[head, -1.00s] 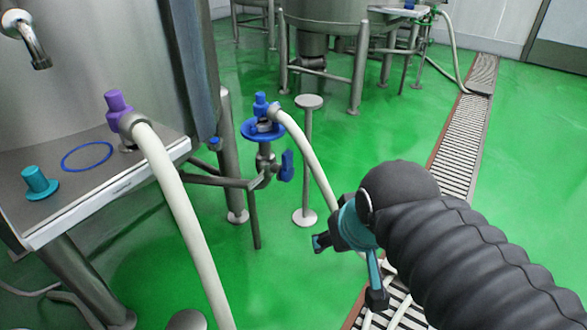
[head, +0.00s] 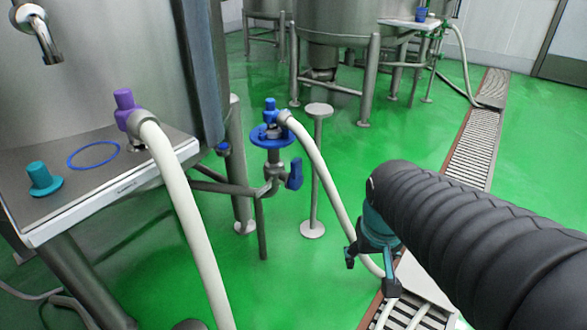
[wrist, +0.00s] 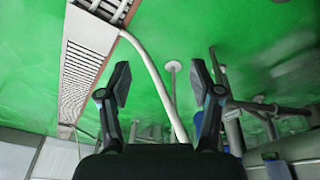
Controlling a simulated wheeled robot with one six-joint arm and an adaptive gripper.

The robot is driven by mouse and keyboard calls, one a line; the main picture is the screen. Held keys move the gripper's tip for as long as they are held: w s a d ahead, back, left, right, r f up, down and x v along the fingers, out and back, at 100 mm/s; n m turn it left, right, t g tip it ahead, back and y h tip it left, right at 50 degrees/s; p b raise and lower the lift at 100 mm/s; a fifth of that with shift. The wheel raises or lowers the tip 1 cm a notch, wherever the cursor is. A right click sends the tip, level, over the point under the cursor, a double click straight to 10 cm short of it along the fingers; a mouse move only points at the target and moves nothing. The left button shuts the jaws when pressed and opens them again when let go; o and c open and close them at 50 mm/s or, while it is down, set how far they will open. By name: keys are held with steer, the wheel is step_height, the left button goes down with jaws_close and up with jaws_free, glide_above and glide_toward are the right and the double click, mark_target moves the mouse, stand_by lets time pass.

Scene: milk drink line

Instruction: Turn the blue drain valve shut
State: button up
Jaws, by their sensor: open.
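The blue drain valve handle (head: 295,174) stands roughly upright on the steel pipe fitting, below a blue disc (head: 262,141) and a blue hose coupling (head: 270,110). My gripper (head: 370,273) is right of the valve and lower in the head view, clearly apart from it. The wrist view shows my gripper (wrist: 160,86) with its two dark fingers spread wide and nothing between them. The pale hose passes beyond the fingers there. I cannot clearly make out the blue handle in the wrist view.
A white hose (head: 325,175) curves from the blue coupling to the floor drain (head: 472,150), between valve and gripper. A steel post (head: 314,185) stands right of the valve. A steel shelf (head: 75,205) with a purple coupling (head: 124,105) and teal cap (head: 43,179) is left. Green floor is open.

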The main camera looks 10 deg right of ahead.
steer(key=w+d+f+n+t+h+b, duration=0.1)
steer(key=w+d+f+n+t+b, duration=0.15)
steer(key=w+d+f, duration=0.8)
steer(key=w+d+f+n+t+h+b, duration=0.1)
steer(key=w+d+f+t+b, duration=0.15)
steer(key=w+d+f, duration=0.75)
steer(key=n+t+y, duration=0.5)
steer(key=n+y, duration=0.2)
steer(key=y, duration=0.9)
glide_toward(299, 168)
steer(key=shift+t+h, duration=0.3)
steer(key=shift+h, duration=0.1)
steer(key=x, duration=1.1)
steer(key=shift+s+a+b, duration=0.2)
steer(key=shift+b, duration=0.1)
steer(key=shift+r, duration=0.1)
jaws_close()
